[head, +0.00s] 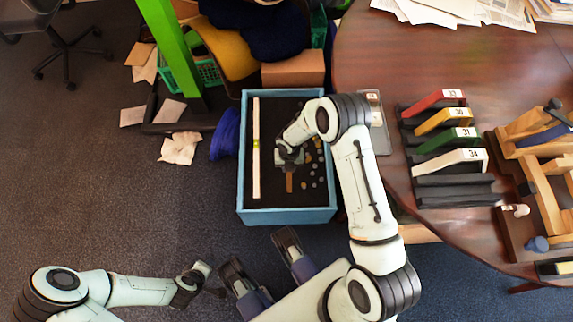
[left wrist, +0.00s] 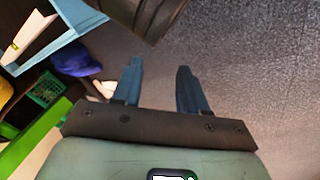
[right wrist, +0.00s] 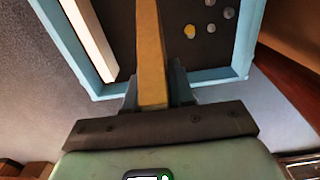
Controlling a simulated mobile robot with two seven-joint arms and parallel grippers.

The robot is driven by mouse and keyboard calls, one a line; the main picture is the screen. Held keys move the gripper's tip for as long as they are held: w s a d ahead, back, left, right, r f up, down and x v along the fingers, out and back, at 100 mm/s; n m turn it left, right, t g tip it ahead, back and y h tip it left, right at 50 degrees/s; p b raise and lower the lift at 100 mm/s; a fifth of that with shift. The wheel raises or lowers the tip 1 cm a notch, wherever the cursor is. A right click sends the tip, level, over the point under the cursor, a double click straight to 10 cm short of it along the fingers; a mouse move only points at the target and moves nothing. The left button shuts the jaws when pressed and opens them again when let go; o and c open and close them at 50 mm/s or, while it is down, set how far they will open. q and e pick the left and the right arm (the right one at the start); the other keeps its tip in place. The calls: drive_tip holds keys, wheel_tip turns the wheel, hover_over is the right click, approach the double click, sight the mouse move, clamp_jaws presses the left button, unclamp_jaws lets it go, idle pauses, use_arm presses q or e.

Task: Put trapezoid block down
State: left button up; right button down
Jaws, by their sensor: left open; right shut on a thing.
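The trapezoid block appears to be the long, narrow wooden piece (right wrist: 150,50) between the fingers of my right gripper (right wrist: 157,85). In the head view, my right gripper (head: 289,158) is over the blue-walled box (head: 288,216), and the wooden block (head: 289,184) sticks out below it in the picture. I cannot tell whether the block touches the box's dark floor. Its held end is hidden between the fingers. My left gripper (head: 208,281) is open and empty over the carpet, left of and below the box. Its two fingers stand apart in the left wrist view (left wrist: 158,88).
A white strip (head: 256,175) with a yellow-green vial lies along the box's left side. Several small round pieces (head: 313,166) lie right of the block. A round table (head: 390,60) with numbered bars (head: 450,138) and a wooden frame (head: 545,165) stands at right.

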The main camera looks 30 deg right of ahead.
wheel_tip(320, 180, down, 6)
drive_tip(key=shift+r+b, duration=0.1)
drive_tip(key=shift+b, duration=0.55)
drive_tip(key=shift+f, duration=0.5)
wheel_tip(320, 180, down, 3)
drive_tip(key=shift+f+b, duration=0.2)
drive_tip(key=shift+b, duration=0.4)
use_arm(q)
drive_tip(key=shift+g, duration=0.6)
drive_tip(key=s+f, duration=0.1)
drive_tip(key=s+a+f, duration=0.1)
drive_tip(key=f, duration=0.3)
drive_tip(key=shift+s+a, duration=0.2)
drive_tip(key=shift+s, duration=0.2)
use_arm(e)
drive_tip(key=shift+f, duration=0.35)
drive_tip(key=shift+f, duration=0.1)
drive_tip(key=c, duration=1)
unclamp_jaws()
use_arm(q)
drive_tip(key=shift+s+f, duration=0.15)
drive_tip(key=shift+s, duration=0.1)
use_arm(e)
drive_tip(key=shift+o, duration=0.2)
use_arm(q)
drive_tip(key=shift+w, duration=0.1)
